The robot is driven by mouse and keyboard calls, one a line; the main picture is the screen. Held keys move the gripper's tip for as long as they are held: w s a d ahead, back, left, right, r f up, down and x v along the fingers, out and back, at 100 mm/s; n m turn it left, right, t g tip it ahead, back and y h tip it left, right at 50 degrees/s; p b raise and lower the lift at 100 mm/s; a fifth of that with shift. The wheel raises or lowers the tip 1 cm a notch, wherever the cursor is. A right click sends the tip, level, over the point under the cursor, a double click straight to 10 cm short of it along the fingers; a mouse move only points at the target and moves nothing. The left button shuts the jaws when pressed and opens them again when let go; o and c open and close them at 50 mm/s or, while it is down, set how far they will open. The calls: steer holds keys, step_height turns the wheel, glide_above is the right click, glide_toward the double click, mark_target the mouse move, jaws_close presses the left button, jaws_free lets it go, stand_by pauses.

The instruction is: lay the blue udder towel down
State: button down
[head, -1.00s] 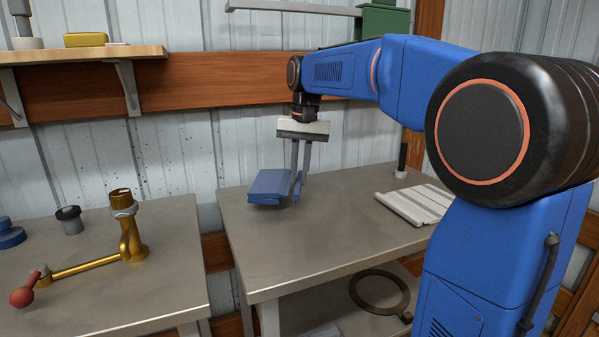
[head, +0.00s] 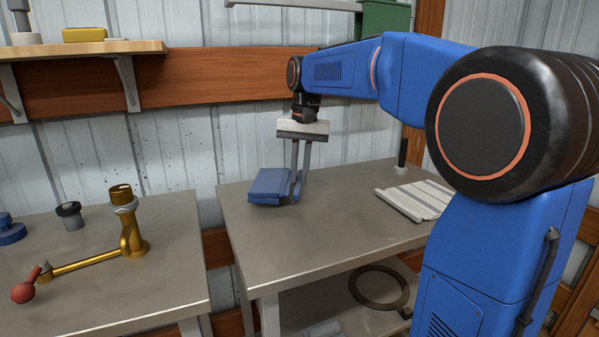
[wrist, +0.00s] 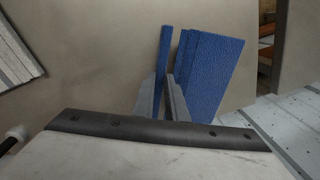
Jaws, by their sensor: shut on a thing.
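The folded blue udder towel (head: 269,186) is at the back left of the right-hand metal table (head: 300,246). My gripper (head: 297,199) points down at its right side, with the jaws shut on part of the towel. In the wrist view the fingertips (wrist: 167,92) pinch a narrow blue strip, and the wider folded part of the towel (wrist: 208,72) lies just right of the fingers. The towel is at or very near the tabletop; I cannot tell whether all of its underside touches.
A white striped cloth (head: 415,200) lies at the table's right, with a dark upright post (head: 402,155) behind it. The left bench carries a brass crank fitting (head: 127,228) and a grey cup (head: 69,216). A ring (head: 379,287) lies on the lower shelf. The table's front is clear.

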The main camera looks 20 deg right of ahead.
steer(key=shift+f, duration=1.1)
steer(key=c, duration=1.7)
jaws_free()
steer(key=shift+s+d+r, duration=0.1)
steer(key=shift+r, duration=1.65)
steer(key=shift+d+r, duration=0.1)
steer(key=shift+r, duration=1.65)
steer(key=shift+r, duration=0.1)
steer(key=shift+r, duration=1.9)
steer(key=shift+s, duration=0.1)
